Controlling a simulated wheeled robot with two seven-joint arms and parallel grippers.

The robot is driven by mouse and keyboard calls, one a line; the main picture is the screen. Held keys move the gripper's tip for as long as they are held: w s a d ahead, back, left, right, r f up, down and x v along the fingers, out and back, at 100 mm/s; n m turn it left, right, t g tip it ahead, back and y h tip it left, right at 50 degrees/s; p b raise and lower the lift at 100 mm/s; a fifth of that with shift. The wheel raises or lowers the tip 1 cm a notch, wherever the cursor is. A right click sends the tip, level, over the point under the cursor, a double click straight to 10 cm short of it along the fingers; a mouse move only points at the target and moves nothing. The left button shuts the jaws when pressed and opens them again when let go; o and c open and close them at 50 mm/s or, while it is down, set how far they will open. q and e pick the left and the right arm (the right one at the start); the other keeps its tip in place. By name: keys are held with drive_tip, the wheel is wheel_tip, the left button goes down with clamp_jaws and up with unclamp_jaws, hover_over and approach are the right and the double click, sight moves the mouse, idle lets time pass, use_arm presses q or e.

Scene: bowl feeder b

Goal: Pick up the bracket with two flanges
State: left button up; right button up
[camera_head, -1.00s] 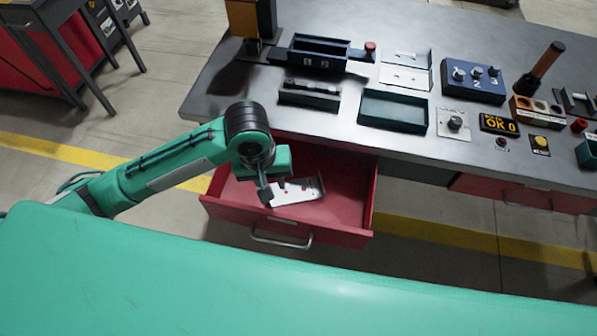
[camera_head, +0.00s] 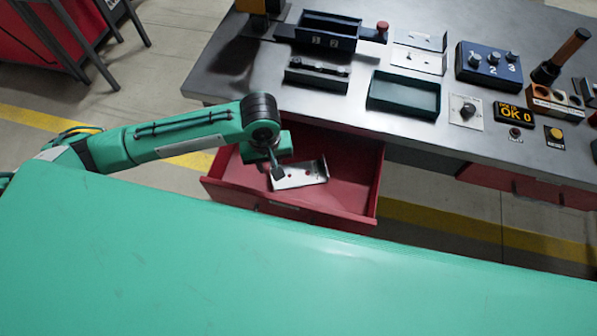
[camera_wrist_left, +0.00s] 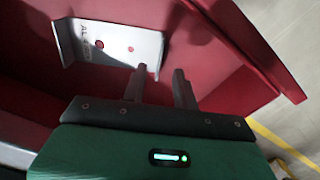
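The bracket (camera_head: 305,175) is a bent silver metal plate with holes and raised flanges. It lies in the open red drawer (camera_head: 345,194). My left gripper (camera_head: 277,172) is over the drawer, at the bracket's left end in the head view. In the wrist view its two fingers (camera_wrist_left: 160,88) are apart with nothing between them. The fingertips are close to the bracket's lower right corner; contact cannot be told. My right gripper is not in view.
The grey workbench (camera_head: 225,72) overhangs the drawer's back. On it stand a dark green tray (camera_head: 403,95), a black slotted block (camera_head: 317,76), a blue knob box (camera_head: 489,64) and an OK display (camera_head: 515,115).

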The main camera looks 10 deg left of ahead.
use_arm(q)
drive_tip(key=f, duration=0.4)
drive_tip(key=shift+w+a+f, duration=0.15)
drive_tip(key=shift+w+f, duration=0.05)
drive_tip(key=shift+f, duration=0.1)
drive_tip(key=shift+c, duration=0.2)
clamp_jaws()
drive_tip(key=shift+r, duration=0.1)
